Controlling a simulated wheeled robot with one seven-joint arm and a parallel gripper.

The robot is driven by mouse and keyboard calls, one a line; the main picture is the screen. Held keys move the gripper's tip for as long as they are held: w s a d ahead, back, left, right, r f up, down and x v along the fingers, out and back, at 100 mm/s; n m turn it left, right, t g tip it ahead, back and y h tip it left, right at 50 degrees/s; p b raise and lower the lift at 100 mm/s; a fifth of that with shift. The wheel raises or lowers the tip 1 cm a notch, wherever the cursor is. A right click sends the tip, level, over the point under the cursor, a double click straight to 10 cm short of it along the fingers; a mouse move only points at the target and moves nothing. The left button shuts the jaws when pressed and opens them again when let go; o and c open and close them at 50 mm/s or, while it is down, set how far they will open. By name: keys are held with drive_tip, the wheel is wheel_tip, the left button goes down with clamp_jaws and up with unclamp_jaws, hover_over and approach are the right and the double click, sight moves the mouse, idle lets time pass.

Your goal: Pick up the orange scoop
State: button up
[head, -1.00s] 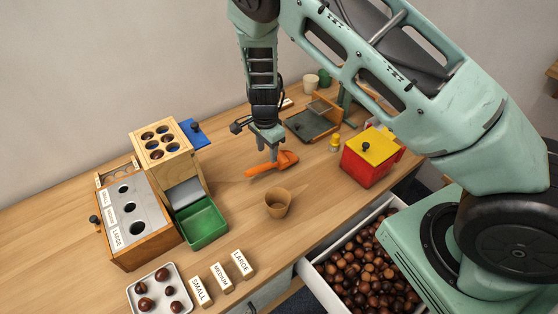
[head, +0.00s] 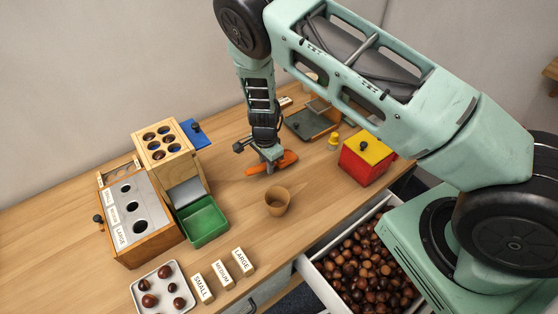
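The orange scoop (head: 287,160) lies on the wooden table, behind the brown paper cup. Its handle points left and its wider end points right. My gripper (head: 270,167) is right at the scoop, pointing down, with its fingers over the middle of it near the handle. The fingers hide part of the scoop. The view is too small to tell whether the fingers are apart or closed on it.
A brown cup (head: 277,201) stands in front of the scoop. A green tray (head: 203,222) and wooden sorter (head: 139,217) are left. A red box with yellow lid (head: 365,158) is right. An open drawer of chestnuts (head: 311,272) is at front right.

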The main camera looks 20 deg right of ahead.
clamp_jaws()
wheel_tip(320, 180, up, 10)
drive_tip(key=shift+b, duration=0.8)
